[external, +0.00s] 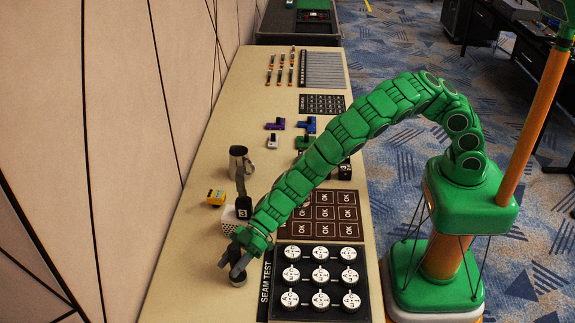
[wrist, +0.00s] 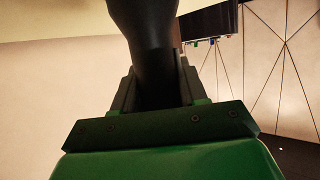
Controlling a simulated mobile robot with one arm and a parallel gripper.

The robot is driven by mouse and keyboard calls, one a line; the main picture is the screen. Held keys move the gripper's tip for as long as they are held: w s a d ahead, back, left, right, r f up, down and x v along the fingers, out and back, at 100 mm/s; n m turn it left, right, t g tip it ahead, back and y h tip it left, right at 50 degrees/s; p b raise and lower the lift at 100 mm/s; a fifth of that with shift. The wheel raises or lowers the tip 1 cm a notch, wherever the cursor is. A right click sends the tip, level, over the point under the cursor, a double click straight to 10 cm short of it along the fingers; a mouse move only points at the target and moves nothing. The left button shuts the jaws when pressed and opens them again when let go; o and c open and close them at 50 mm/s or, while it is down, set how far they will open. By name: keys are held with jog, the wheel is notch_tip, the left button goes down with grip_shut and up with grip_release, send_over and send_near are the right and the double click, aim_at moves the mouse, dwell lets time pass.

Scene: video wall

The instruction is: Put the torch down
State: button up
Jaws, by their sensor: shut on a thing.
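The torch is a dark, round-bodied thing (external: 238,279) near the front left of the long beige table (external: 195,270). My gripper (external: 236,266) is shut on it, reaching down from the arm on the right. In the wrist view the torch (wrist: 147,40) is a large black shape rising from between the jaws (wrist: 152,95). The gripper hides part of the torch. I cannot tell whether its lower end touches the table.
Right of the gripper is the SEAM TEST board (external: 320,283) with white round pieces. Behind it are a white dotted block (external: 229,219), a black tool (external: 243,205), a yellow block (external: 216,197) and a metal pitcher (external: 240,160). The table left of the gripper is clear.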

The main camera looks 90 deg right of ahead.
aim_at(240, 254)
jog(key=shift+f, duration=0.25)
jog(key=o, duration=1.2)
jog(key=shift+r, duration=0.1)
jog(key=shift+v, duration=6.05)
